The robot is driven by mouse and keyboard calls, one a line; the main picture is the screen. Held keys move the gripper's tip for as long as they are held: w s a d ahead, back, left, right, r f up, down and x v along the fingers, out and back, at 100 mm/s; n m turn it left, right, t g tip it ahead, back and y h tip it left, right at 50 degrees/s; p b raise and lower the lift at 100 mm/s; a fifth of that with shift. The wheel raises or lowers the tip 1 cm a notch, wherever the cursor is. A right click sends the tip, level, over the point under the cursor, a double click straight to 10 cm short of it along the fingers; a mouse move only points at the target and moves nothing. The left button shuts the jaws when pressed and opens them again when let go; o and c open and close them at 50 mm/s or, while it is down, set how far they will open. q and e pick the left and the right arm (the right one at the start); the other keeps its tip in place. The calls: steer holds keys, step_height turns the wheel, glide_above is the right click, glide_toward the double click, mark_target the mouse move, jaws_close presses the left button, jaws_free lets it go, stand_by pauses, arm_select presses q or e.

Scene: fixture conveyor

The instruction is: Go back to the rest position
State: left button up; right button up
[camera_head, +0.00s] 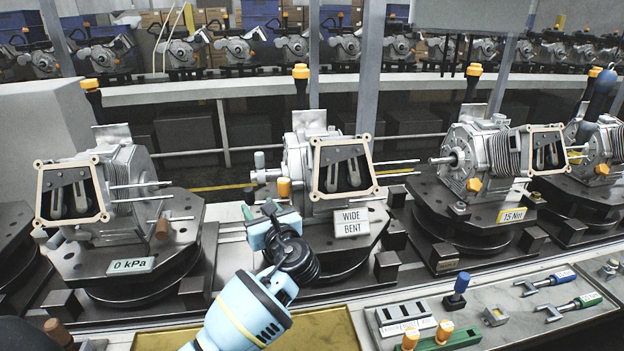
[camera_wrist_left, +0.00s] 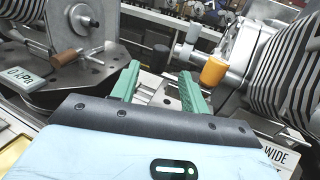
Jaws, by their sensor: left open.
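My left gripper (camera_head: 261,209) reaches up from the bottom in the head view, in front of the gap between the left and middle fixtures. Its green fingers stand apart and empty in the left wrist view (camera_wrist_left: 166,88). The middle fixture carries a "WIDE BENT" sign (camera_head: 351,222) and an orange knob (camera_head: 284,187), which also shows just beyond the right finger in the left wrist view (camera_wrist_left: 214,71). I cannot tell whether the finger touches it. The left fixture carries a "0 kPa" plate (camera_head: 132,265). My right gripper is not in view.
A fixture with a "15 Nm" tag (camera_head: 511,215) stands to the right. A grey tray (camera_head: 481,307) at the lower right holds blue-handled and green-handled tools and orange-topped pieces. A yellowish mat (camera_head: 322,333) lies at the front. Posts and a second line of machines stand behind.

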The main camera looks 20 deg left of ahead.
arm_select(q)
steer(key=s+d+f+n+g+h, duration=0.2)
steer(key=s+f+n+h, duration=0.25)
steer(key=s+f, duration=0.5)
steer(key=s+d+f+n+g+h, duration=0.25)
steer(key=s+f+n, duration=0.45)
steer(key=f, duration=0.4)
steer(key=s+d+f+n+g+h, duration=0.15)
steer(key=s+n, duration=0.25)
steer(key=s, duration=0.5)
steer(key=s+d+f+n+g+h, duration=0.1)
steer(key=s+d+n+g+h, duration=0.2)
steer(key=s, duration=0.5)
steer(key=s+d+f+n+h, duration=0.1)
steer(key=s+d+n+h, duration=0.15)
steer(key=s+n, duration=0.5)
steer(key=w+d+f+m+t+h, duration=0.1)
steer(key=w+f+t, duration=0.4)
steer(key=f, duration=0.5)
steer(key=shift+w+d+m+t+h, duration=0.2)
steer(key=shift+d+m+t+h, duration=0.15)
steer(key=shift+m+t, duration=0.45)
